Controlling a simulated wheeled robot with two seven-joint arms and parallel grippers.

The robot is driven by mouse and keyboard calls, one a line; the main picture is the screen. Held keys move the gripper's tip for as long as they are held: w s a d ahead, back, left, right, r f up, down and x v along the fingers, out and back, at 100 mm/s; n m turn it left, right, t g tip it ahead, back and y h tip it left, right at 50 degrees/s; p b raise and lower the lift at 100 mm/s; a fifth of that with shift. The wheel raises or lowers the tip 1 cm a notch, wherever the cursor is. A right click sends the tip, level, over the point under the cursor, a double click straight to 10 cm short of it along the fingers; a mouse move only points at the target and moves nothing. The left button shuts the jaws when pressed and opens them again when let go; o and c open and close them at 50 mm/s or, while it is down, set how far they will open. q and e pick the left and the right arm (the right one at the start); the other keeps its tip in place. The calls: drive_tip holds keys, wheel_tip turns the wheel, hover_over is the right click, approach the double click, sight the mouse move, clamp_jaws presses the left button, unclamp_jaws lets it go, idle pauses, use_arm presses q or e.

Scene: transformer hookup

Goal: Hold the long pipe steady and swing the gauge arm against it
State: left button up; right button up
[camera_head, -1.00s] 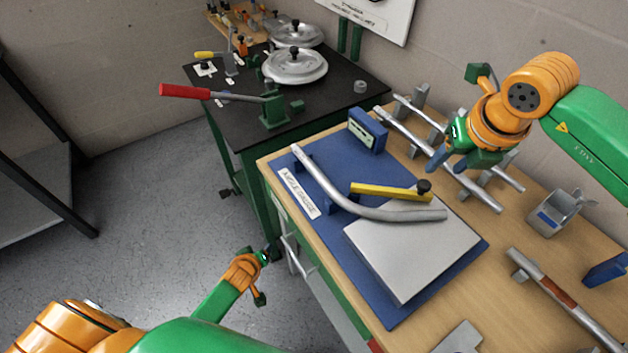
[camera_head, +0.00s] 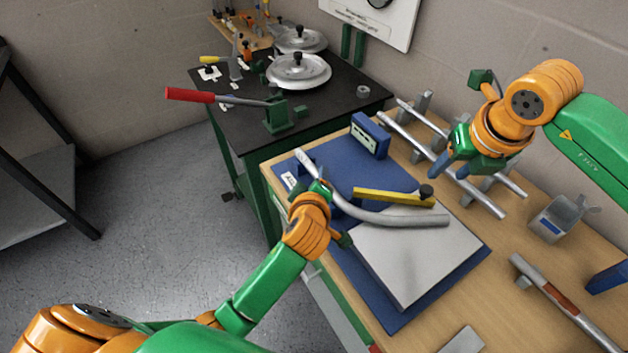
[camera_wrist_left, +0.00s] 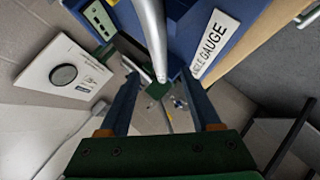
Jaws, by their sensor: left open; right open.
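The long pipe (camera_head: 385,216) is silver and bent; it lies across the blue gauge board (camera_head: 400,305), one end near the left edge and the other over a grey plate. The yellow gauge arm (camera_head: 393,196) lies just behind the pipe, with a black knob at its right end. My left gripper (camera_head: 318,180) is at the pipe's left part; its fingers are mostly hidden in the head view. In the left wrist view the pipe (camera_wrist_left: 152,35) reaches down between its two open fingers (camera_wrist_left: 162,95). My right gripper (camera_head: 450,170) is open above the pipe rack, away from the gauge.
Straight pipes (camera_head: 470,190) rest on a rack behind the board. A blue box with a display (camera_head: 369,135) stands at the board's back. A grey metal holder (camera_head: 553,219) and another pipe (camera_head: 560,300) are at right. A black table (camera_head: 345,92) stands behind.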

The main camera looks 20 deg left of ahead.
sight(315, 175)
use_arm(q)
drive_tip(key=x, duration=0.4)
drive_tip(key=shift+w+f, duration=0.15)
drive_tip(key=shift+w, duration=0.15)
drive_tip(key=shift+s, duration=0.1)
